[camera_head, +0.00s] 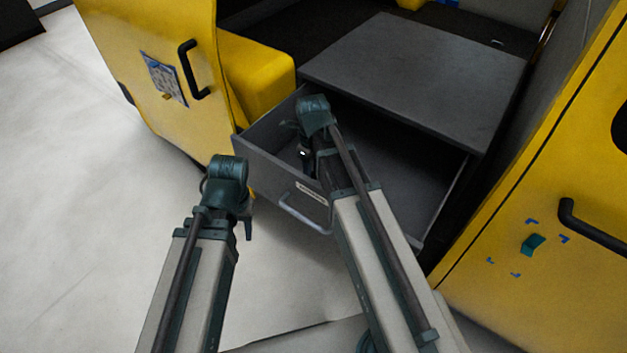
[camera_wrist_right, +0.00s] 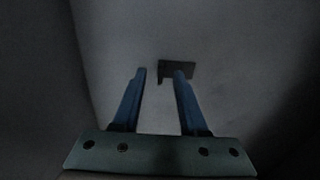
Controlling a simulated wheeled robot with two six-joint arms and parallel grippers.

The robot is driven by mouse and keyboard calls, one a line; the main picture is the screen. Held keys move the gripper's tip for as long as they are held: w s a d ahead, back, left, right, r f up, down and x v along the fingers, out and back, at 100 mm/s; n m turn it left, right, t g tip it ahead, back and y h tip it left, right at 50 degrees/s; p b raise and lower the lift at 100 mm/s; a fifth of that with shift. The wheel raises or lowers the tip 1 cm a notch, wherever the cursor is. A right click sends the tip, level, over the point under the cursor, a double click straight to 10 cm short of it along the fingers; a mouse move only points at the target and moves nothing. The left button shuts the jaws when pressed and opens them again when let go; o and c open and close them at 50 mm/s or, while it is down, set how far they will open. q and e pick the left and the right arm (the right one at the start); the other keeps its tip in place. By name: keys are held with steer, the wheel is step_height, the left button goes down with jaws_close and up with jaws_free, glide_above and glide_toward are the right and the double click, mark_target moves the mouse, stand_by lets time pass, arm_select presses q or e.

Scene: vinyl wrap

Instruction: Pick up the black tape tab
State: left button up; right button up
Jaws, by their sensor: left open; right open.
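The black tape tab (camera_wrist_right: 177,66) shows in the right wrist view as a small dark angled shape on a grey surface, just beyond my fingertips. The right-hand finger overlaps its lower part. In the head view my right gripper (camera_head: 306,160) reaches down into the open grey drawer (camera_head: 277,187), and I cannot make out the tab there. My left gripper (camera_head: 248,228) is open outside the drawer, to its left, pointing down.
The drawer's front has a metal handle (camera_head: 305,215), and its walls stand close around my right gripper. A grey panel (camera_head: 420,75) lies above the drawer's back. A yellow door (camera_head: 160,70) is at left, another yellow panel (camera_head: 560,215) at right. The floor at left is clear.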

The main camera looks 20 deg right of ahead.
steer(key=shift+f, duration=0.15)
jaws_close()
stand_by(0.4)
step_height(320, 180, up, 18)
steer(key=p, duration=1.8)
step_height(320, 180, down, 8)
steer(key=b, duration=0.7)
steer(key=shift+b, duration=0.35)
